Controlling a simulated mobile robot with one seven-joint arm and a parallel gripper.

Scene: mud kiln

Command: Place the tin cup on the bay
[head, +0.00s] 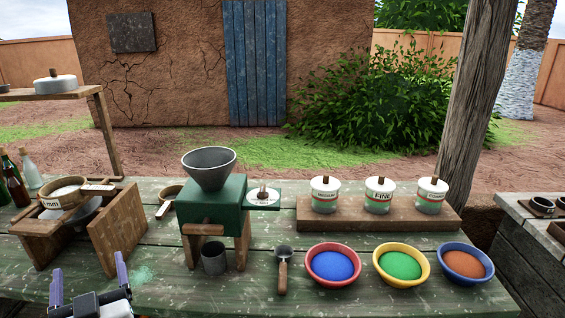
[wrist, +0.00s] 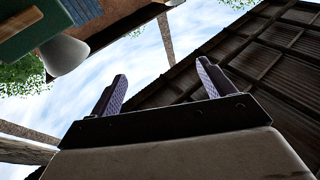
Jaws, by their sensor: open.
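The tin cup (head: 214,258) is a small grey metal cup, upright on the green plank table. It is low at the front of a green box-shaped mill (head: 214,210) with a grey funnel (head: 209,168) on top. Nothing in view is clearly marked as the bay; the space between the mill's wooden legs is around and behind the cup, and I cannot tell how far under it the cup stands. My gripper (head: 88,264) is open and empty at the lower left of the head view, left of the cup and apart from it. The wrist view shows its open fingers (wrist: 162,70) against sky.
A wooden stand with a sieve (head: 65,193) is behind my gripper. A scoop (head: 283,270) and bowls of blue (head: 333,265), green (head: 401,265) and orange (head: 466,264) powder lie right of the cup. Three lidded tins stand on a wooden board (head: 290,213).

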